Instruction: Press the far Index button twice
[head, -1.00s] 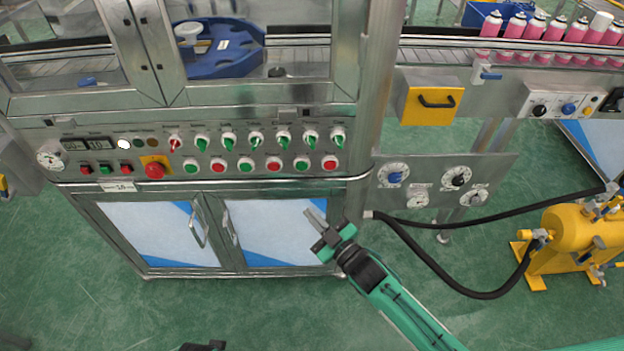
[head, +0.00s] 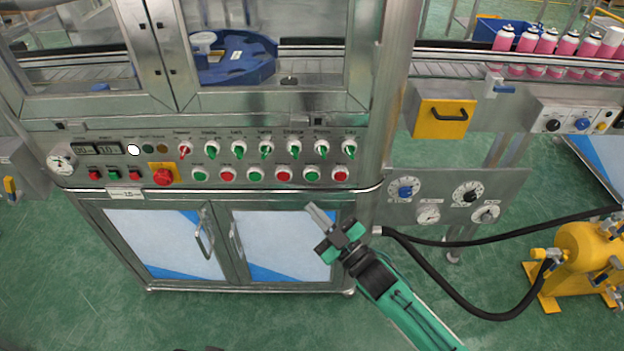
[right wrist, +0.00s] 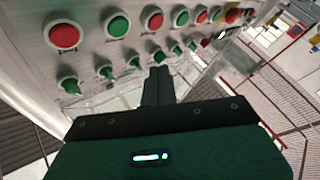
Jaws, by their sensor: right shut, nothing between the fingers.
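A steel control panel (head: 100,152) holds a row of green and red push buttons. The rightmost is a red button (head: 340,174), with a green button (head: 311,174) to its left. Labels are too small to read, so I cannot tell which button is Index. My right gripper (head: 312,208) is shut and empty, just below the right end of this row, apart from the buttons in the picture. In the right wrist view, its fingers (right wrist: 157,85) point toward the panel, where a large red button (right wrist: 65,36) shows. My left gripper is out of view.
Selector switches (head: 293,149) line up above the buttons. A red emergency knob (head: 163,176) sits left of them. Cabinet doors (head: 282,243) lie below, behind my right gripper. A dial plate (head: 513,183) and black hose (head: 470,240) are to the right.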

